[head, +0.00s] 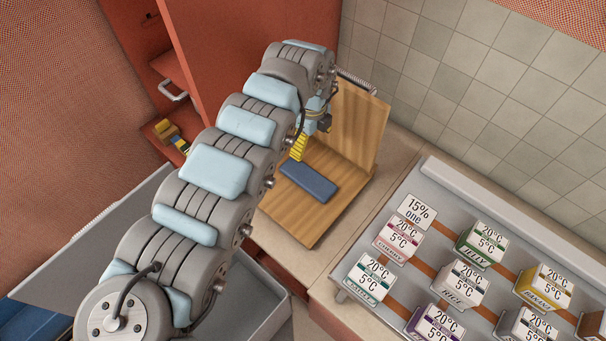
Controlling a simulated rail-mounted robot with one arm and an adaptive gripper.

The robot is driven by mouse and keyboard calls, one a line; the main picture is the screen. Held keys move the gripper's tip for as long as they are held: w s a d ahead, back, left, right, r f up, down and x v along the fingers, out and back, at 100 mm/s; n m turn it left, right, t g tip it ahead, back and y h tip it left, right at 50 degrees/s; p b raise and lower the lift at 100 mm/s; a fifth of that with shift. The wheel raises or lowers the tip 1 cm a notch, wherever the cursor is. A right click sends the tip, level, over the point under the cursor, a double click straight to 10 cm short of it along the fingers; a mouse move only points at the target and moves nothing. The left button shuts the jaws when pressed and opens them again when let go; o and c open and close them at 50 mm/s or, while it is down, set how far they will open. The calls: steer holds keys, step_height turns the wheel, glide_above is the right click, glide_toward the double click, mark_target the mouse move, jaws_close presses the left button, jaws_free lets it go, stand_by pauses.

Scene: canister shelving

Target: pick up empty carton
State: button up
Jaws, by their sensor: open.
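Several small cartons with white tops marked 20°C and 5°C stand in rows on a grey tray (447,169) at the right. Among them are a pink-sided one marked CHERRY (399,239), a green-sided one marked JELLY (482,243) and a yellow-sided one (544,288). I cannot tell which carton is empty. A white card-like piece marked 15% one (418,211) is at the tray's upper left corner. My gripper (298,156), with yellow ridged fingers, is open above the wooden stand, left of the cartons and apart from them. My arm partly hides it.
The wooden stand has a base (308,228) and an upright back (360,125); a dark blue pad (309,183) lies on the base. A red cabinet (235,50) is behind my arm. A grey open bin (262,300) is below. A tiled wall (460,80) bounds the back.

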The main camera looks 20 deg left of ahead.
steer(key=p, duration=0.1)
glide_above(308, 177)
steer(key=f, duration=1.1)
steer(key=shift+w+d, duration=0.15)
steer(key=shift+d, duration=0.15)
steer(key=shift+a+f+p, duration=0.15)
steer(key=shift+f, duration=1.45)
steer(key=shift+a+f+p, duration=0.15)
steer(key=shift+f, duration=1.45)
steer(key=c, duration=1.2)
steer(key=shift+o, duration=0.2)
steer(key=shift+r, duration=0.15)
